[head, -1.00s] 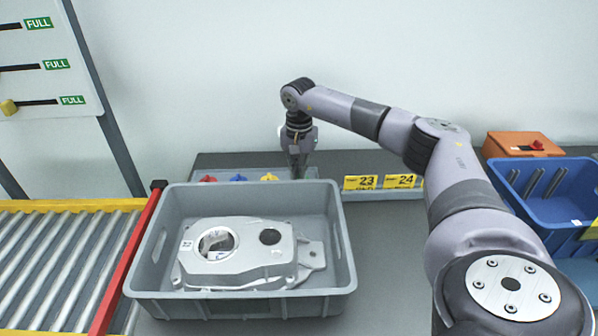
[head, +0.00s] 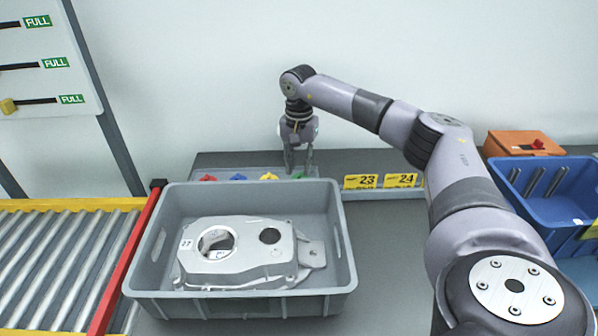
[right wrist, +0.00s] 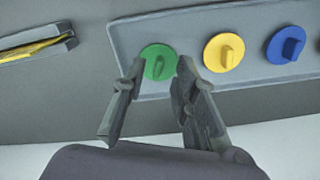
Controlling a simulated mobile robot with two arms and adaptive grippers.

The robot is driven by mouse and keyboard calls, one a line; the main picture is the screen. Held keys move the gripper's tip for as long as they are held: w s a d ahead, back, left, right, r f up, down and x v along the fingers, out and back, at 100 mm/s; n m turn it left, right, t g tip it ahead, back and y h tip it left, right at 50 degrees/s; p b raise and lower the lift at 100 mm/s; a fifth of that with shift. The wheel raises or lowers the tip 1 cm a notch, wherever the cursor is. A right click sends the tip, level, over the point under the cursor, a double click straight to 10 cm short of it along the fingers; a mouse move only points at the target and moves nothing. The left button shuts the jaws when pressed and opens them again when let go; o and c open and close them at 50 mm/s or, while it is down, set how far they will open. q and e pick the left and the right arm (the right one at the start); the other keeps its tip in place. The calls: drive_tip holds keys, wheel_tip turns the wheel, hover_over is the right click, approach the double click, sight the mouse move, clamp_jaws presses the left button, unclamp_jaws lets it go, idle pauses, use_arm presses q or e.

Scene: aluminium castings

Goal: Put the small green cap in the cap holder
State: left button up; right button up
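The small green cap (right wrist: 158,62) sits at the end of the row in the grey cap holder (right wrist: 185,27), beside the yellow cap (right wrist: 224,52). In the head view the green cap (head: 298,175) shows just behind the grey crate's back wall, below my gripper. My right gripper (right wrist: 155,70) is open, its two fingers apart around the cap's place in the wrist view; no contact with the cap shows. In the head view the right gripper (head: 298,170) hangs above the holder. My left gripper is not in view.
A blue cap (right wrist: 289,45) and a red cap (head: 208,178) share the holder. A grey crate (head: 250,306) with an aluminium casting (head: 240,262) stands in front. Yellow labels 23 and 24 (head: 361,182) are to the right, then a blue bin (head: 550,208). A roller conveyor (head: 60,265) is left.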

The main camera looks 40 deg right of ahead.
sight(299, 176)
wheel_tip(299, 176, up, 10)
drive_tip(key=shift+f+b, duration=0.2)
drive_tip(key=shift+b, duration=0.1)
